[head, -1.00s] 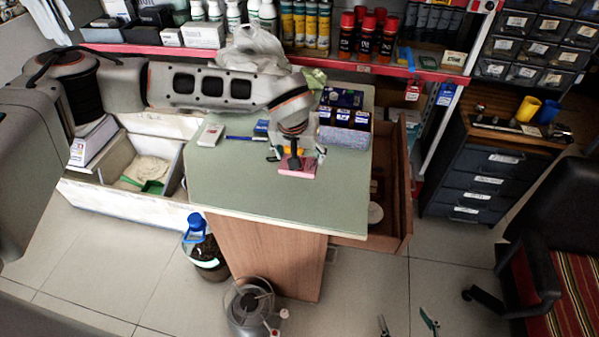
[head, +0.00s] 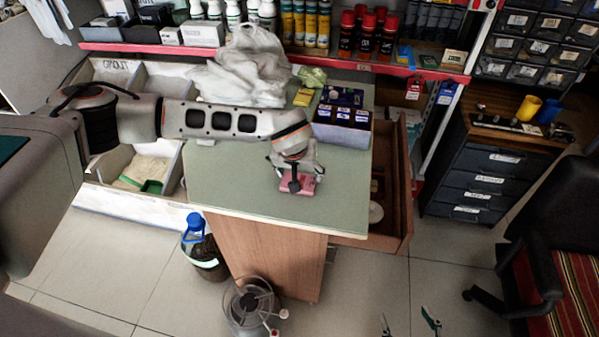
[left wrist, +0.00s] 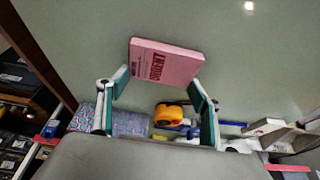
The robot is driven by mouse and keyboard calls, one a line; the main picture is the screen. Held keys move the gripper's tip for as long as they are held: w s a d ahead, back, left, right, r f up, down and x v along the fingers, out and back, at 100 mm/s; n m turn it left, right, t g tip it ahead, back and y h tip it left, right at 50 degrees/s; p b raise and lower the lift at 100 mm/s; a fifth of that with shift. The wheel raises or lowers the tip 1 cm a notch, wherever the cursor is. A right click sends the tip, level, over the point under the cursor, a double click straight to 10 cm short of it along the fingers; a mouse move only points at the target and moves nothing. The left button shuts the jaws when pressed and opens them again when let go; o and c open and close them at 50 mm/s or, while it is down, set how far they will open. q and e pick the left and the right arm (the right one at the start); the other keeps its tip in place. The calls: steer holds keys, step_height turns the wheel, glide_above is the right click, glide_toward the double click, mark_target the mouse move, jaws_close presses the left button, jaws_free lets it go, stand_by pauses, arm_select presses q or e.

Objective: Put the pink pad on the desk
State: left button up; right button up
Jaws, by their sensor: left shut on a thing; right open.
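The pink pad (head: 309,186) is over the green top of the desk (head: 235,192), right of its middle. I cannot tell whether it touches the top or hangs just above it. My left gripper (head: 297,184) is shut on the pad. In the left wrist view, the pad (left wrist: 165,62) sits between the tips of the left gripper (left wrist: 165,80), with dark lettering on its side. The fingers hide part of it in the head view. My right gripper (head: 408,322) shows only its two fingertips at the bottom edge, apart and empty.
A box of dark bottles (head: 342,130) and a white plastic bag (head: 245,70) stand at the desk's back. An orange-yellow object (left wrist: 170,112) lies behind the pad. An open drawer (head: 397,190) juts out right. The desk's front left is clear.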

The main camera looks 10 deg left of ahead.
arm_select(q)
steer(key=o, duration=1.1)
steer(key=shift+f, duration=0.1)
